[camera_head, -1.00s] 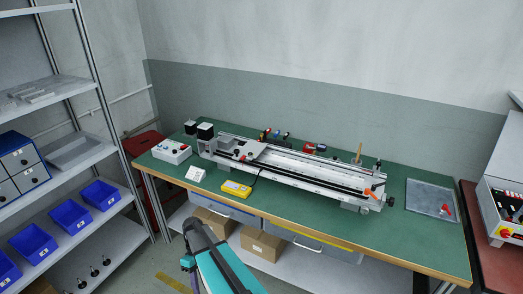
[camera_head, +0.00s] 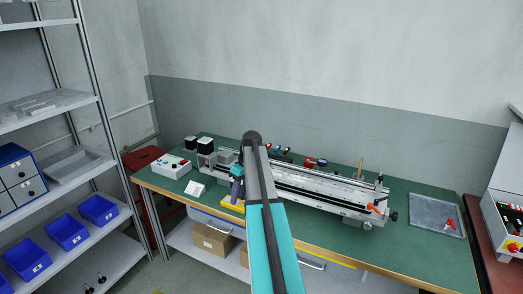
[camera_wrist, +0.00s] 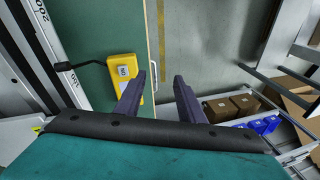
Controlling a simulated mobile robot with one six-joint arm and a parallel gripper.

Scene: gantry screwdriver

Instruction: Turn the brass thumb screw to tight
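The linear gantry (camera_head: 320,192) lies along the green bench, with its grey carriage end at the left partly behind my raised arm. I cannot make out the brass thumb screw in either view; it may be too small or hidden behind my arm. My gripper (camera_head: 237,188) hangs in front of the gantry's left part, above the yellow handheld box (camera_head: 231,206). In the wrist view my gripper (camera_wrist: 158,77) has its two fingers apart with nothing between them. The yellow box (camera_wrist: 126,72) and a strip of the gantry rail (camera_wrist: 28,50) show left of the fingers.
A control box (camera_head: 171,166) and a white card (camera_head: 195,189) stand on the bench's left. An orange handle (camera_head: 374,208) sits at the gantry's right end. A grey tray (camera_head: 432,216) lies at the right. A shelf with blue bins (camera_head: 68,230) stands left.

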